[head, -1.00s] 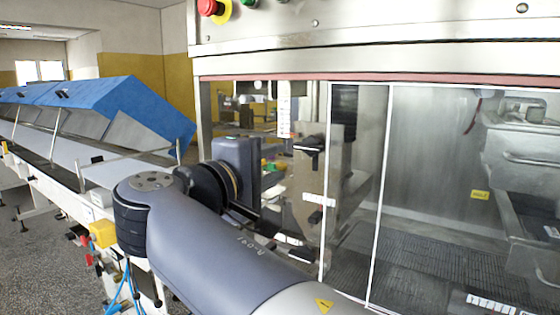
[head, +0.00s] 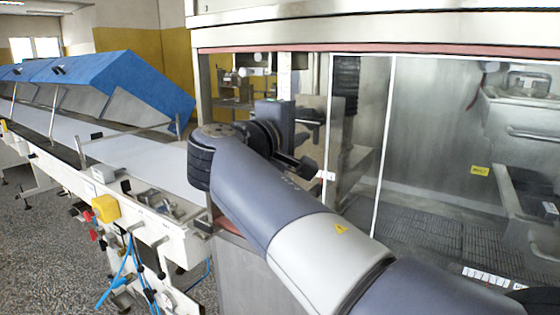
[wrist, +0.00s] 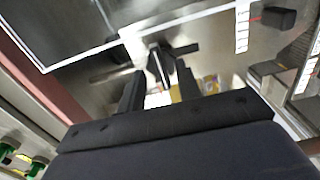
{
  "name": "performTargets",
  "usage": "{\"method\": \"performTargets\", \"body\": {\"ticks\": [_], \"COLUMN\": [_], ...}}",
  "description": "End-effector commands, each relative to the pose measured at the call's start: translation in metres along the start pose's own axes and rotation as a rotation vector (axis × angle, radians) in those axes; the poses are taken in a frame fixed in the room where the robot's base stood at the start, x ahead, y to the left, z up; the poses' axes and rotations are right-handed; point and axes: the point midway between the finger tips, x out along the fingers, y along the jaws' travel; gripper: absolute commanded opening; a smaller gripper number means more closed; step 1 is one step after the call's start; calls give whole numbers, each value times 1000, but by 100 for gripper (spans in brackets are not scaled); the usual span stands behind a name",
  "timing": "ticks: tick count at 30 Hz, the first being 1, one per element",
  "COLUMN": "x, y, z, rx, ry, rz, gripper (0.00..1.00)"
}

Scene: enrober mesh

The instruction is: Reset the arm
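My gripper (wrist: 160,92) shows in the wrist view as a dark body with two dark fingers set apart. It is open, and I see nothing held between the fingers. Beyond them is a black handle-like fitting (wrist: 165,58) inside the machine; I cannot tell the distance to it. In the head view my grey arm reaches from the lower right to the left opening of the enrober (head: 450,38).
Clear panels (head: 357,150) with white edges stand right behind my arm. A dark mesh floor (head: 420,235) lies behind them. A conveyor (head: 140,160) with blue covers (head: 140,85) runs at left, with a yellow box (head: 106,208) on its side. Green buttons (wrist: 38,165) show in the wrist view.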

Motion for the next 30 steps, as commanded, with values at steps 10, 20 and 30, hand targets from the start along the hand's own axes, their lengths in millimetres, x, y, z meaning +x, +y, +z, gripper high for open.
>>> {"method": "performTargets", "body": {"ticks": [10, 20, 30], "x": [20, 19, -22], "y": [1, 0, 0], "z": [0, 0, -1], "rx": [-18, -19, 1], "ry": [1, 2, 6], "rz": [0, 0, -1], "gripper": [33, 33, 33]}}
